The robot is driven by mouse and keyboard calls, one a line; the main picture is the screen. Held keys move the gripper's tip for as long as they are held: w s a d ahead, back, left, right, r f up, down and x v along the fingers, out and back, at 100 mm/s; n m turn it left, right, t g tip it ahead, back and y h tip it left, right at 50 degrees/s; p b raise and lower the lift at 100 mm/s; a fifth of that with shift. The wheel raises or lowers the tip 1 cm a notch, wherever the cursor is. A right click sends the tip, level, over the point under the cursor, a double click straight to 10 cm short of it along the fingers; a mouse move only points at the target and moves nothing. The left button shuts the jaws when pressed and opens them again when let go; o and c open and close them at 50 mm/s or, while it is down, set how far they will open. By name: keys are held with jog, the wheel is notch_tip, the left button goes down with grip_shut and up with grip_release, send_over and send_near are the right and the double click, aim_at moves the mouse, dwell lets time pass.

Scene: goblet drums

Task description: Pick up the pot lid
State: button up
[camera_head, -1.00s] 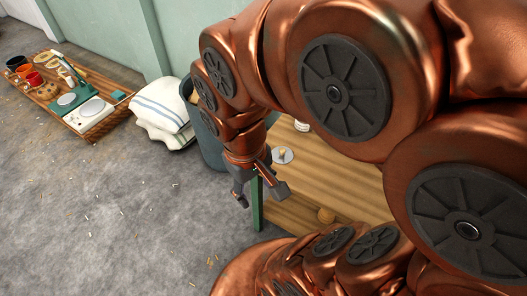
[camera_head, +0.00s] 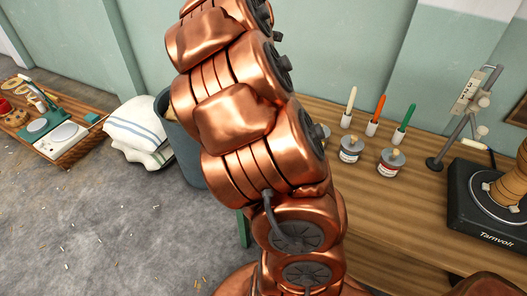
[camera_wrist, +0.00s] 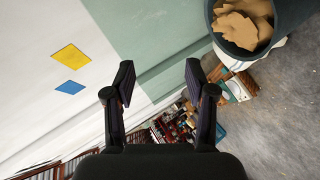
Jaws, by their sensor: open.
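Two small labelled pots stand on the wooden bench in the head view: a left pot (camera_head: 350,153) and a right pot (camera_head: 390,168). Each has a grey lid with a tan knob on top, the left lid (camera_head: 352,142) and the right lid (camera_head: 394,155). I cannot tell which one is the task's pot lid. My gripper (camera_wrist: 159,80) is open and empty in the wrist view, pointing at the wall and floor. Neither pot shows there. The gripper does not show in the head view, where my raised arm fills the middle and hides part of the bench.
Three upright coloured tools, one of them orange (camera_head: 376,115), stand behind the pots. A clamp stand (camera_head: 465,125) and a black box (camera_head: 480,205) bearing a drum are at the right. A bin (camera_wrist: 245,20) and folded towels (camera_head: 140,130) lie left of the bench.

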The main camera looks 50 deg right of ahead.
jog(key=s+f+n+g+y+b, duration=0.1)
jog(key=s+f+n+g+y, duration=0.15)
jog(key=f, duration=0.75)
jog(key=s+f+n+g+y+b, duration=0.15)
jog(key=f+y, duration=0.25)
jog(key=f, duration=0.6)
jog(key=s+a+f+g+y, duration=0.1)
jog(key=s+f, duration=0.3)
jog(key=s+a+f+g+y, duration=0.1)
jog(key=s+f+g+y, duration=0.1)
jog(key=s+f, duration=0.3)
jog(key=s+a+f+n+g+y, duration=0.1)
jog(key=s+a+f, duration=0.1)
jog(key=s+f, duration=0.2)
jog(key=shift+s+a+f+g+y, duration=0.1)
jog(key=shift+s+f+g+y, duration=0.1)
jog(key=shift+s+g+y, duration=0.15)
jog(key=shift+a+f, duration=0.15)
jog(key=shift+f, duration=0.15)
jog(key=shift+a+x, duration=0.2)
jog(key=shift+x, duration=3.3)
jog(key=shift+r, duration=0.15)
jog(key=shift+c, duration=0.4)
grip_shut()
